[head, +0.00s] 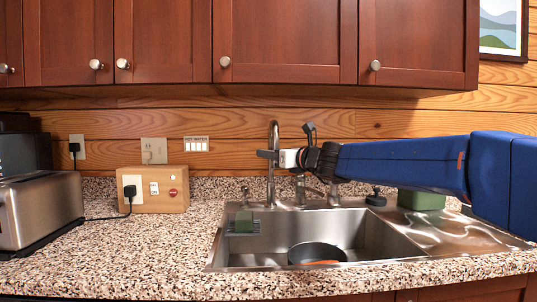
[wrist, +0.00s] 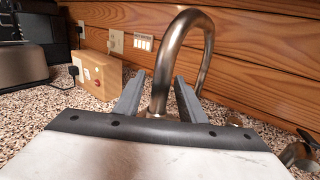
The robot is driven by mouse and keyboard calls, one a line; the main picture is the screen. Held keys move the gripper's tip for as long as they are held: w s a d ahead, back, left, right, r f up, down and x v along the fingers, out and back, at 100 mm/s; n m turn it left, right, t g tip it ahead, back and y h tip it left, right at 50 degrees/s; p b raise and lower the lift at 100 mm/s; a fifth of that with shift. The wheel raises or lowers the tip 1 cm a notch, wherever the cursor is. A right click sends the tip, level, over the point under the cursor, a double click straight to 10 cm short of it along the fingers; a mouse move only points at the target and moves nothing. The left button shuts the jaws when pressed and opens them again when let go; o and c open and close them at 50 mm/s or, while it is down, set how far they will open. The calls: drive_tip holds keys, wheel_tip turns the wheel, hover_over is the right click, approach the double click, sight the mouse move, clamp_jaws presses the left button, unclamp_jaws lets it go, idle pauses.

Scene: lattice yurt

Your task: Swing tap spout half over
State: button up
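The tap spout (head: 273,140) is a metal gooseneck rising behind the sink (head: 385,238). It also shows large in the wrist view (wrist: 162,72), arching up and over to the right. My gripper (head: 266,154) reaches in from the right at the height of the spout's upright part. In the wrist view the two grey fingers (wrist: 160,90) stand one on each side of the near leg of the spout, with narrow gaps showing. The gripper looks open around the spout, not clamped on it. The tap's base is partly hidden behind my gripper in the wrist view.
A dark pan (head: 317,252) lies in the sink. A green sponge (head: 244,221) sits on a rack at the sink's left. A wooden socket box (head: 152,190) and a toaster (head: 40,212) stand left. Cupboards (head: 285,42) hang above.

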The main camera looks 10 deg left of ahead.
drive_tip(key=shift+w+a, duration=0.45)
drive_tip(key=shift+a, duration=0.15)
clamp_jaws()
drive_tip(key=w+d+n+g+y, duration=0.2)
drive_tip(key=w+d+g, duration=0.1)
drive_tip(key=d, duration=0.4)
drive_tip(key=shift+d, duration=0.1)
unclamp_jaws()
drive_tip(key=shift+d, duration=0.1)
drive_tip(key=shift+s, duration=0.1)
